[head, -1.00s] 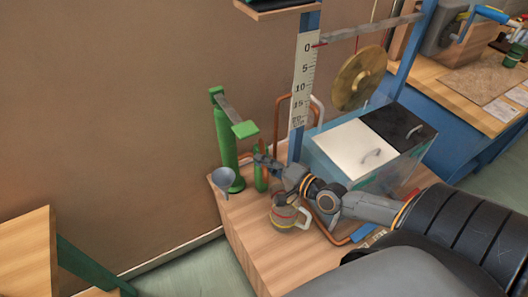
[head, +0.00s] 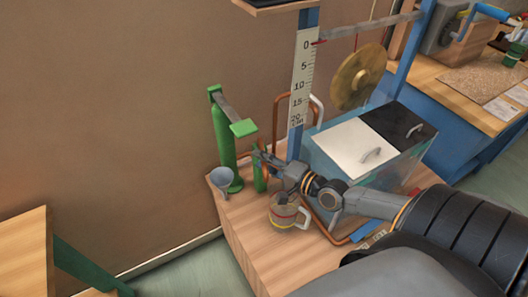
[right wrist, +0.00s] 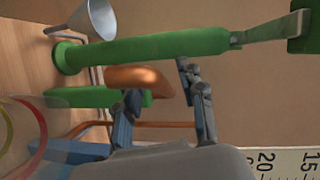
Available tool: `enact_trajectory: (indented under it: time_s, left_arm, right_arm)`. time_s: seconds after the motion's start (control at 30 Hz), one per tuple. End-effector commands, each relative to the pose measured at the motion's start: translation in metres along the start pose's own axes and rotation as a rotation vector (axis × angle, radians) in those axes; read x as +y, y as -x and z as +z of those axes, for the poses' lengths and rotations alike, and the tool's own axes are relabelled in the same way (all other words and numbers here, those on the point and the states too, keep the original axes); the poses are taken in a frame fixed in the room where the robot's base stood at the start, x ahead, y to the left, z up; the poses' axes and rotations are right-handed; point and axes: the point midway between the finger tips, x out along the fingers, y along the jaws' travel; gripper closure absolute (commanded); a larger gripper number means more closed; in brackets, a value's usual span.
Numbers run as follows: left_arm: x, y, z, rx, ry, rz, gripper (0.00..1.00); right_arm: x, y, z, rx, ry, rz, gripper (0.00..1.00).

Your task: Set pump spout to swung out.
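The green hand pump (head: 227,150) stands at the left end of the wooden bench, with a grey lever and green grip at its top. Its copper spout (head: 246,155) shows as a short piece beside my right gripper (head: 262,159); the rest is hidden. In the right wrist view the rounded copper spout (right wrist: 140,78) lies close to the fingers of my right gripper (right wrist: 160,92), which stand apart, one on each side in the picture. I cannot tell whether they touch it. A short green post (head: 260,179) stands just below the gripper. My left gripper is out of view.
A grey funnel (head: 221,179) stands beside the pump's foot. A glass mug (head: 287,213) with coloured bands sits below my right wrist. Behind are a scale board (head: 300,85), a hanging brass gong (head: 357,77) and a tank with a white lid (head: 350,148).

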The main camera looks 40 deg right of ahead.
Motion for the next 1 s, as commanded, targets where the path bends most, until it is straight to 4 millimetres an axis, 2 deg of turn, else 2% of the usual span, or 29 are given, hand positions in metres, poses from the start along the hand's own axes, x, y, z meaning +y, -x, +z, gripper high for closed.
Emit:
enact_trajectory:
  time_s: [0.23,0.7,1.0]
  left_arm:
    - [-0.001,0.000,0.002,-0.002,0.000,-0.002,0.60]
    - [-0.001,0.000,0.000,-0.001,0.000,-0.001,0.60]
    - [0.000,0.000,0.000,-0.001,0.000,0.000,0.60]
  right_arm:
    - [0.002,0.013,0.000,0.000,0.001,0.004,0.61]
    - [0.002,0.079,0.001,-0.002,0.000,0.006,0.61]
    - [0.001,0.111,0.000,-0.001,0.000,0.003,0.61]
